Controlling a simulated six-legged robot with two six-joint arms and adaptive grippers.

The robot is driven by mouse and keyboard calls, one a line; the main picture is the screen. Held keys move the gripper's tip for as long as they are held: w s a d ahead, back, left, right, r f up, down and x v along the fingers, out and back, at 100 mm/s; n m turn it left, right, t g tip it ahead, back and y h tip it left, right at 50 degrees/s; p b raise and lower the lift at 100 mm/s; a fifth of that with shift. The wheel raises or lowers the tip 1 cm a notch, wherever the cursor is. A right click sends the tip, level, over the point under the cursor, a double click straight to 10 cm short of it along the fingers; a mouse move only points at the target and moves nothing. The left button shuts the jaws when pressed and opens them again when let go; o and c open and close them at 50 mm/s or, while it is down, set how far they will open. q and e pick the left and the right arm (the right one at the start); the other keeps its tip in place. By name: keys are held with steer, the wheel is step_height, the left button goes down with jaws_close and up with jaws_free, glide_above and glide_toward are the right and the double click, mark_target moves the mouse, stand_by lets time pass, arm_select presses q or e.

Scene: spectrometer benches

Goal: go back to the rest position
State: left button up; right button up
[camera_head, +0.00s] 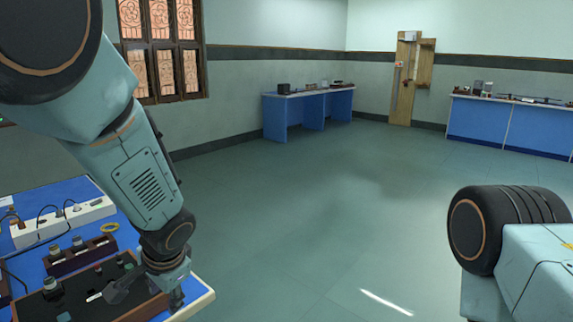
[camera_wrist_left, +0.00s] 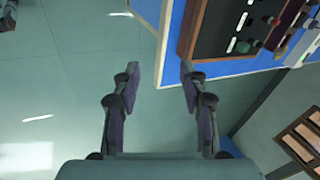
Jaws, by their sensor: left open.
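My left gripper (camera_head: 146,290) is at the front right corner of the blue bench (camera_head: 205,288), over or beside the dark tray (camera_head: 78,302); the exact height cannot be told. In the left wrist view the left gripper (camera_wrist_left: 160,72) has its two fingers spread with nothing between them. The bench edge (camera_wrist_left: 170,50) and floor show beyond the gap. The dark tray (camera_wrist_left: 212,40) lies just past the right fingertip. Part of my right arm shows at the lower right of the head view, but its gripper is out of view.
Blue benches stand far off, at the back wall (camera_head: 308,108) and right (camera_head: 510,125). The floor (camera_head: 330,210) between is clear.

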arm_select(q)
steer(key=s+d+f+n+h, duration=0.25)
steer(key=s+d+f, duration=0.2)
steer(key=f, duration=0.45)
steer(key=s+a+f+n+g+b, duration=0.1)
steer(key=s+f, duration=0.4)
steer(key=s, duration=0.4)
steer(key=s+a+f+n+g+b, duration=0.1)
steer(key=s+f+n, duration=0.1)
steer(key=s+f, duration=0.4)
steer(key=s+a+f+n+g+b, duration=0.1)
steer(key=s+f, duration=0.5)
steer(key=s, duration=0.8)
steer(key=shift+a+n, duration=0.35)
steer(key=shift+a, duration=0.1)
